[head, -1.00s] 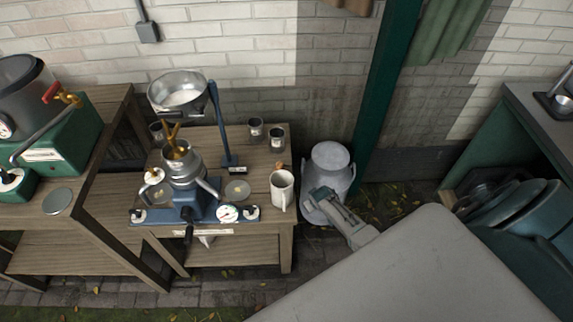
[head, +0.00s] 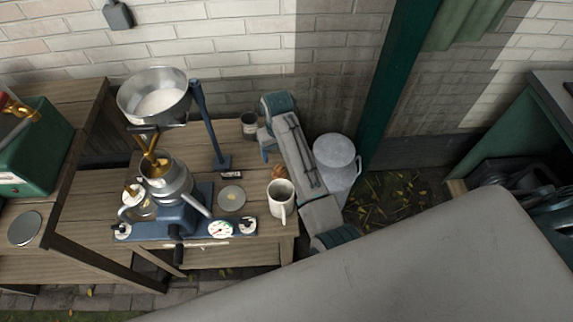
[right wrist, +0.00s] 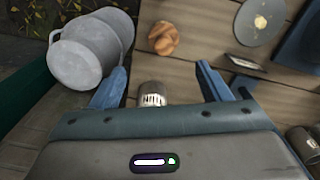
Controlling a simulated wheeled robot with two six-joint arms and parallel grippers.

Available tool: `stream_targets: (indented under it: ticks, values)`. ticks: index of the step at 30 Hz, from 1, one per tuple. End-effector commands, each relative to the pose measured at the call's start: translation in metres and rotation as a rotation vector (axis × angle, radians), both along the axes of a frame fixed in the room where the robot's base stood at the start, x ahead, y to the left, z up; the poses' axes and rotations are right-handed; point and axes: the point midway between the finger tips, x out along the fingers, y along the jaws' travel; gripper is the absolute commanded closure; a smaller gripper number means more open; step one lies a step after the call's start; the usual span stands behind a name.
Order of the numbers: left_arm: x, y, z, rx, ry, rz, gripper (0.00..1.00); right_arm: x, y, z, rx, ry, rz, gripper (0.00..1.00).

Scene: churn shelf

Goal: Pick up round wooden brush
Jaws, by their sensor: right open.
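A small round brown ridged thing (head: 279,172), which looks like the round wooden brush, lies on the wooden table behind the white mug. It also shows in the right wrist view (right wrist: 163,38), top centre, beyond the fingertips. My right gripper (head: 264,143) is over the table's right back part, behind the brush and apart from it. In the right wrist view its blue fingers (right wrist: 162,78) are spread, with nothing held. A small metal cup (right wrist: 153,94) shows between them, partly hidden by the gripper body. My left gripper is not in view.
A white mug (head: 281,199) stands just in front of the brush. A metal milk can (head: 336,155) stands right of the table, beside my arm. A blue separator with a steel bowl (head: 157,97) fills the table's left. Another cup (head: 249,125) stands at the back.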

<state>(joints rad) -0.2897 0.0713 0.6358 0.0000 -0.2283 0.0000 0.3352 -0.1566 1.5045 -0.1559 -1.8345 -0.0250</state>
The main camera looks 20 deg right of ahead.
Motion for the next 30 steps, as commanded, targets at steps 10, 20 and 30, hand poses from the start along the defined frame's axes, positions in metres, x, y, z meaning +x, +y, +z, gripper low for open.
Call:
stream_targets:
  ticks: [10,20,30]
  values:
    - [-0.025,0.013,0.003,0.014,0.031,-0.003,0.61,-0.002,0.002,-0.047,0.003,0.008,0.002,0.3]
    - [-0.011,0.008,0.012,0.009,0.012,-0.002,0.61,-0.004,0.005,-0.081,0.003,0.011,0.001,0.3]
    - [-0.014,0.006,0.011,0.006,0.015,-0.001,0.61,-0.003,0.005,-0.106,0.002,0.006,0.0,0.3]
